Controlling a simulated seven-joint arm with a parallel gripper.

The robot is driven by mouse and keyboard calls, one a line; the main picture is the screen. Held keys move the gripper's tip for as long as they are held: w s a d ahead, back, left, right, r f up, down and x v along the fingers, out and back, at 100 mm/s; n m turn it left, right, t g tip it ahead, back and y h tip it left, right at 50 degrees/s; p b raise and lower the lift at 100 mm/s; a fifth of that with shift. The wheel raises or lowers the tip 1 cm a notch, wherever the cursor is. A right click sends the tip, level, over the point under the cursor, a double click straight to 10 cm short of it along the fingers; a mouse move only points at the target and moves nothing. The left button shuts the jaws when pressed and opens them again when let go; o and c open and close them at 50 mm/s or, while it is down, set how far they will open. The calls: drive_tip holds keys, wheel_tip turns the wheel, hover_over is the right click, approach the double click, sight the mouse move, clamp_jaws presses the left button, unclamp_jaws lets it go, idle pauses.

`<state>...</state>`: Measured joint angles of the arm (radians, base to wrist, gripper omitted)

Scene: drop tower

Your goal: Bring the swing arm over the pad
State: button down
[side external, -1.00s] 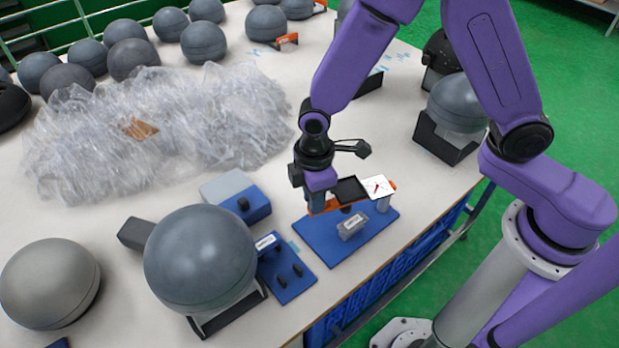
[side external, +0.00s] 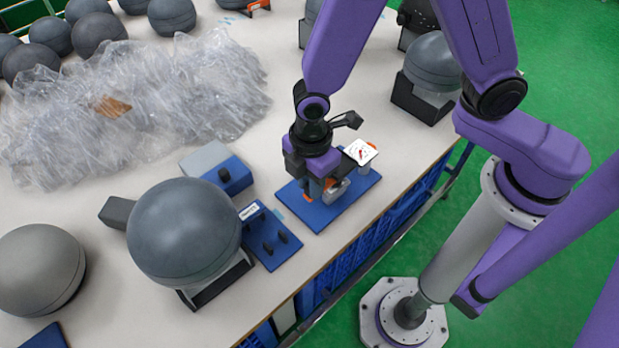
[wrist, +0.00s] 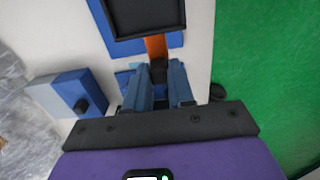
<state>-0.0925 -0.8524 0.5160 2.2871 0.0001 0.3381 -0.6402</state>
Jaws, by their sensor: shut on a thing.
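The orange swing arm (side external: 371,146) runs above a blue base plate (side external: 325,219), with a white card (side external: 360,152) bearing a red mark near its post. In the wrist view its orange bar (wrist: 157,47) leads to a black tray (wrist: 145,16). My gripper (side external: 318,198) is shut on the arm's free end; the wrist view shows a dark knob (wrist: 158,72) between its blue fingers.
A large grey dome (side external: 185,230) on a stand is at front left. A blue plate with black pegs (side external: 268,238) and a blue-grey block (side external: 220,167) stand nearby. Crumpled clear plastic (side external: 150,95) covers the back left. The table's edge is close on the right.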

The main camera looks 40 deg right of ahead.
drive_tip(key=c, duration=1)
unclamp_jaws()
drive_tip(key=shift+o, duration=0.2)
wheel_tip(320, 180, up, 18)
drive_tip(key=shift+f, duration=0.25)
drive_tip(key=s+d+f+m, duration=0.1)
drive_tip(key=s+d+m, duration=0.1)
drive_tip(key=s+d, duration=0.4)
drive_tip(key=s+d+f+m, duration=0.1)
drive_tip(key=s+d+m, duration=0.2)
drive_tip(key=s+d, duration=0.4)
drive_tip(key=d, duration=0.5)
drive_tip(key=shift+s+d+m, duration=0.25)
drive_tip(key=shift+d+m, duration=0.05)
drive_tip(key=shift+d, duration=0.05)
